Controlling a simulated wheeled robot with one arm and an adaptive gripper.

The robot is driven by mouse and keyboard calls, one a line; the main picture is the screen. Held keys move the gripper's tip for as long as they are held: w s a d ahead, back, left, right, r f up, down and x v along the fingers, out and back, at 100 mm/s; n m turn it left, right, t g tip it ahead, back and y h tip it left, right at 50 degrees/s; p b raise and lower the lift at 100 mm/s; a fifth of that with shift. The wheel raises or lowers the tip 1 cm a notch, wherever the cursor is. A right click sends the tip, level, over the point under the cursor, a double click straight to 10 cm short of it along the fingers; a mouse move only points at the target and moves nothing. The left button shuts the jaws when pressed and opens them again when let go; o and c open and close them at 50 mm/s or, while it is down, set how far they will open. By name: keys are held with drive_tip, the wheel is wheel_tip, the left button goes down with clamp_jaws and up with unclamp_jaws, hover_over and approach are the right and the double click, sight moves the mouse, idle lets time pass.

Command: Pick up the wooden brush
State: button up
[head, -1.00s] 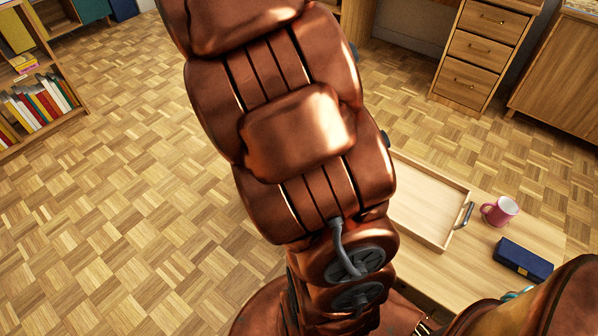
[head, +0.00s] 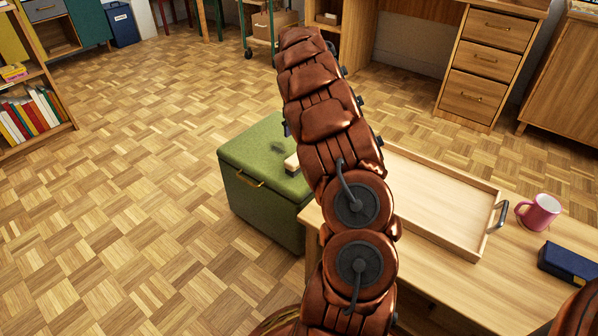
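A small pale wooden piece (head: 291,163) lies on top of a green storage ottoman (head: 240,150), close to its right side. It is partly hidden behind my arm, and it may be the wooden brush, but I cannot see bristles. A dark patch on the lid lies just behind it; I cannot tell whether it is a shadow. My copper-coloured arm reaches up and away across the middle of the view. My gripper does not show.
A low wooden table (head: 480,300) stands right of the ottoman, bearing a wooden tray (head: 440,200), a pink mug (head: 538,212) and a dark blue case (head: 570,263). A bookshelf (head: 40,70) is at the left, a drawer desk (head: 480,65) at the back. The parquet floor at left is open.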

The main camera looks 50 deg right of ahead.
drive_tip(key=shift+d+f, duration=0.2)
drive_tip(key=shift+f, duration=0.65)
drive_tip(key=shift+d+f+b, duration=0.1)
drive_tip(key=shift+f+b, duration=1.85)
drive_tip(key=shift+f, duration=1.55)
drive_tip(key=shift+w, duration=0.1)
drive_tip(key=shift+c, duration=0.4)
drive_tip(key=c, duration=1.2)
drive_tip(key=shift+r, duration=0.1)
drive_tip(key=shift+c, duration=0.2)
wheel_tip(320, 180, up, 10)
drive_tip(key=p, duration=0.4)
